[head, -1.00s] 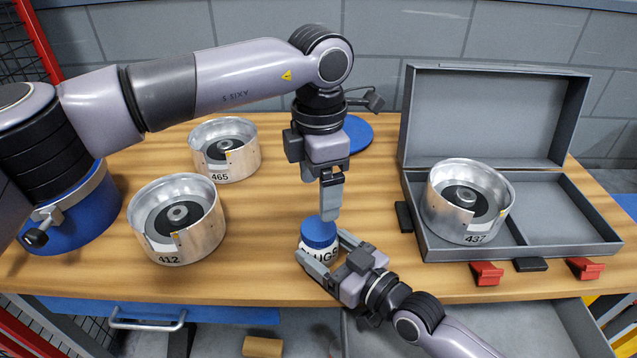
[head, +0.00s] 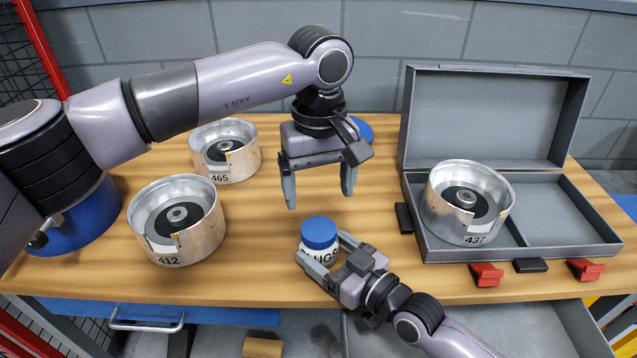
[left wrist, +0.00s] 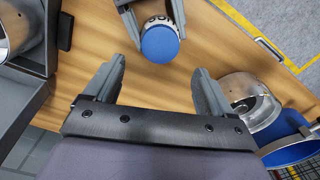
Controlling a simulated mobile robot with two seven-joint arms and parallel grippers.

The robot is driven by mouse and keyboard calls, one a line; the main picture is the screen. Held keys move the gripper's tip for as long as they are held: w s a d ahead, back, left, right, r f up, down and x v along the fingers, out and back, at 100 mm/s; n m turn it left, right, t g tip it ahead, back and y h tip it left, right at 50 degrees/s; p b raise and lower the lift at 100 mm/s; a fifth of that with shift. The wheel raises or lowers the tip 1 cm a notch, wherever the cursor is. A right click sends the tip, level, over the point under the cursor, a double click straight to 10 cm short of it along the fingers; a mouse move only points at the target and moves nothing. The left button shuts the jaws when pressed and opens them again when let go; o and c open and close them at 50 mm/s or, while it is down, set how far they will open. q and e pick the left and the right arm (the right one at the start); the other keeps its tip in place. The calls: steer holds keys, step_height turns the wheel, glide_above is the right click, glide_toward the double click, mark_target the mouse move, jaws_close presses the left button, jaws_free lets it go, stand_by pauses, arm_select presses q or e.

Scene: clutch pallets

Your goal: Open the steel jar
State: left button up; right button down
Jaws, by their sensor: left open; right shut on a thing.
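A small white jar (head: 318,257) with a blue lid (head: 320,232) stands upright near the table's front edge. Its dark lettering reads "LUGS", partly covered; no bare steel shows on it. My right gripper (head: 322,250) is shut around the jar's body from the front right, below the lid. My left gripper (head: 319,199) is open and empty above the jar, fingers pointing down and spread wide, apart from the lid. In the left wrist view the blue lid (left wrist: 160,45) lies beyond and between the open fingers of my left gripper (left wrist: 159,66). The lid sits on the jar.
Metal drums marked 412 (head: 205,238) and 465 (head: 245,165) stand left on the wooden table (head: 262,270). Drum 437 (head: 497,220) stands in the open grey case (head: 610,250) at right. A blue round thing (head: 365,132) is partly hidden behind my left gripper.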

mark_target(318, 229)
arm_select(q)
steer(key=m, duration=0.4)
steer(key=shift+m, duration=0.3)
steer(key=m, duration=0.3)
steer(key=shift+f, duration=4)
steer(key=shift+m, duration=0.3)
